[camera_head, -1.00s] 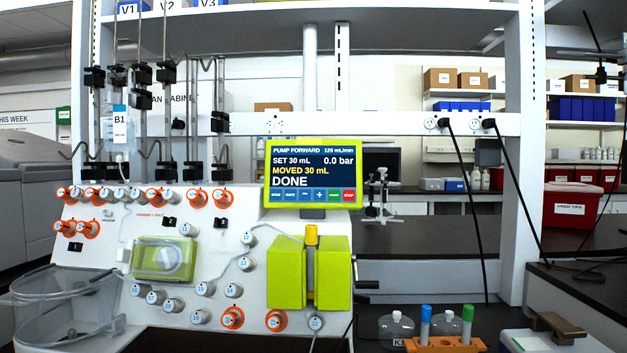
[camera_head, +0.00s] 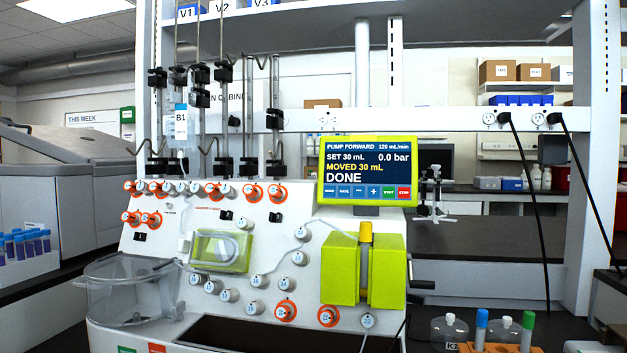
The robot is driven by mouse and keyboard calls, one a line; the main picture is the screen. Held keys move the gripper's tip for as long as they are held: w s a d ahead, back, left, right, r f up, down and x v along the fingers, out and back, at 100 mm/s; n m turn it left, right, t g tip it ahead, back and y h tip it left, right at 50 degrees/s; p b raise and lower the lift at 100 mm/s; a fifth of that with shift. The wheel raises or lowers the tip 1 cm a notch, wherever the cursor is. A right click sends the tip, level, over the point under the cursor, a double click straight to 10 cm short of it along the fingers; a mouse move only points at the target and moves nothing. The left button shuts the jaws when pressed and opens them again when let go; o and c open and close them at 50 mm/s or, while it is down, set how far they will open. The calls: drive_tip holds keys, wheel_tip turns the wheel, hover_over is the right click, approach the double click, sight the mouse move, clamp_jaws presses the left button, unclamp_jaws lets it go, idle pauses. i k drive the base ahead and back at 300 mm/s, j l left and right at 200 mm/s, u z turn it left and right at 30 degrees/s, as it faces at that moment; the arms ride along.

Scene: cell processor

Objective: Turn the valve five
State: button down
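The cell processor panel (camera_head: 180,245) stands left of centre, with several round numbered valve knobs. A row of small knobs (camera_head: 211,189) runs along its top edge, some with orange rings. Two more orange-ringed knobs (camera_head: 151,219) sit below the row's left end. White knobs (camera_head: 229,295) and orange-ringed ones (camera_head: 285,309) are spread lower down. The knob numbers are too small to read surely, so I cannot tell which is valve five. The screen (camera_head: 367,170) reads PUMP FORWARD, SET 30 mL, MOVED 30 mL, DONE. My gripper is not in view.
A clear tub (camera_head: 128,285) hangs at the panel's lower left. A green pump block (camera_head: 340,270) stands at its right. A bag labelled B1 (camera_head: 181,125) hangs above. An orange rack (camera_head: 490,348) with tubes is at lower right. Blue-capped tubes (camera_head: 25,242) stand at far left.

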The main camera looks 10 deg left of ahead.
sight(182, 187)
drive_tip(key=i+u, duration=0.25)
drive_tip(key=u, duration=0.15)
drive_tip(key=i+u, duration=0.55)
drive_tip(key=u, duration=0.2)
